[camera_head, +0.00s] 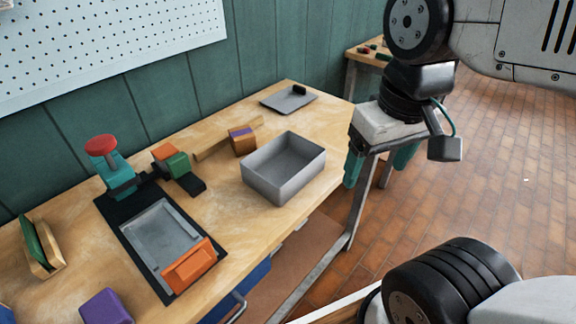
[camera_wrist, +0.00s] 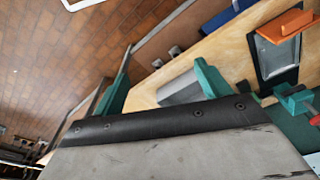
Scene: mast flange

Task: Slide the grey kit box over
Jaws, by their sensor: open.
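The grey kit box (camera_head: 262,186) is an open, empty rectangular box standing upright on the wooden bench near its front edge. My gripper (camera_head: 381,166) hangs to the right of the box in the head view, with its teal fingers pointing down and apart, and nothing shows between them there. In the wrist view, part of the grey box (camera_wrist: 180,91) shows beyond and between the open fingers (camera_wrist: 160,84). The wrist housing hides the rest of it. I see no contact between fingers and box.
On the wooden bench (camera_head: 232,208), a black mat (camera_head: 140,255) holds a grey tray and an orange piece (camera_head: 188,266). A purple-topped block (camera_head: 242,141) and wooden strip (camera_head: 212,146) stand left of the box. A flat grey tray (camera_head: 283,102) lies behind. Bench is clear between box and mat.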

